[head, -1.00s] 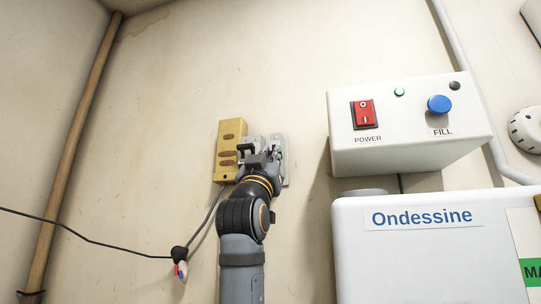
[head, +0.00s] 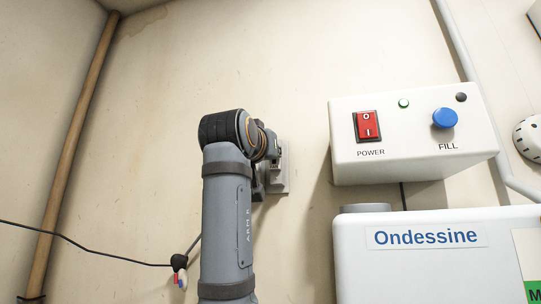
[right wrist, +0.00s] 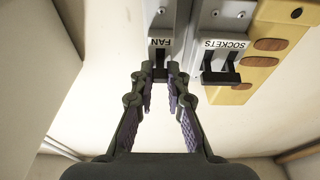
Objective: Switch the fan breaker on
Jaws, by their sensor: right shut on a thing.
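The fan breaker (right wrist: 160,45) is a grey wall unit with an upside-down FAN label in the right wrist view. My right gripper (right wrist: 160,74) has its fingertips closed on the fan breaker's dark lever (right wrist: 160,68), one finger at each side. The lever's exact position is partly hidden by the fingertips. In the head view my right arm covers the gripper and most of the breakers; only the grey edge of the wall unit (head: 281,179) shows to the right of it. My left gripper is in neither view.
The sockets breaker (right wrist: 222,70) with its black lever is close beside the fan breaker, with a yellow wooden block (right wrist: 270,45) beyond it. A white control box (head: 415,150) with a red power switch (head: 367,126) is on the right. A cable (head: 90,250) hangs at left.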

